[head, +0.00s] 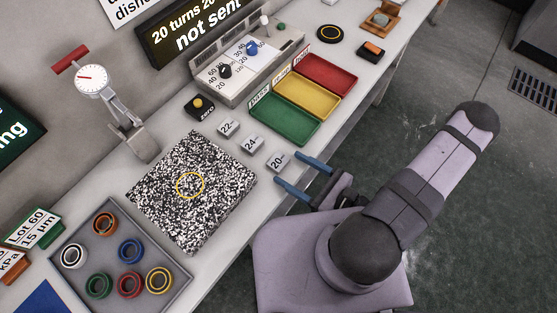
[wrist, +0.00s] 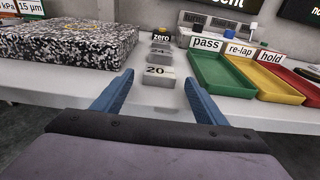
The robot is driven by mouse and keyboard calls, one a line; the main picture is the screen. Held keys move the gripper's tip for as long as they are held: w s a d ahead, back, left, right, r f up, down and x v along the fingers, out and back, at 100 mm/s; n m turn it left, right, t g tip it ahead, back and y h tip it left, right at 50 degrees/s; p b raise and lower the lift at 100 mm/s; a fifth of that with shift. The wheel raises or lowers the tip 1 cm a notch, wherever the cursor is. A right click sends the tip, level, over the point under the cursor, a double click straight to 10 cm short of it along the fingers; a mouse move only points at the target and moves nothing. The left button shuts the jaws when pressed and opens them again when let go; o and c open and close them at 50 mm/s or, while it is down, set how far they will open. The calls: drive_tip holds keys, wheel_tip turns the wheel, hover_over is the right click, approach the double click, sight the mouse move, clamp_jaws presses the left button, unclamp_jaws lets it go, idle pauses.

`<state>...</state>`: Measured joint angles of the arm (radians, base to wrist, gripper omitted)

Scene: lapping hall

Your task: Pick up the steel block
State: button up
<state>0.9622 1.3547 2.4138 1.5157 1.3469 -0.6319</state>
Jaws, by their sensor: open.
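Three small grey steel blocks stand in a row on the bench. Their tops carry the labels 20 (head: 278,165), 24 (head: 251,146) and 22 (head: 227,129). My gripper (head: 287,169) is open and empty at the bench's front edge, its blue fingers pointing at the block marked 20. In the wrist view, that block (wrist: 158,83) shows between the two fingertips (wrist: 160,76), and the block marked 24 (wrist: 159,53) is behind it. The fingertips look just short of the block marked 20. I cannot tell their exact height against it.
A speckled granite plate (head: 205,165) lies left of the blocks. The green (head: 285,122), yellow (head: 308,97) and red (head: 327,73) trays stand to the right. A button box marked zero (head: 199,106) is behind the blocks. A tray of coloured rings (head: 102,256) is at lower left.

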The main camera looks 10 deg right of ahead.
sight(282, 164)
drive_tip(key=shift+p+x, duration=0.4)
drive_tip(key=shift+x, duration=1.4)
drive_tip(key=c, duration=1.4)
drive_tip(key=shift+r, duration=0.15)
drive_tip(key=shift+c, duration=0.2)
wheel_tip(282, 164, up, 10)
drive_tip(key=p, duration=0.8)
drive_tip(key=shift+p, duration=0.4)
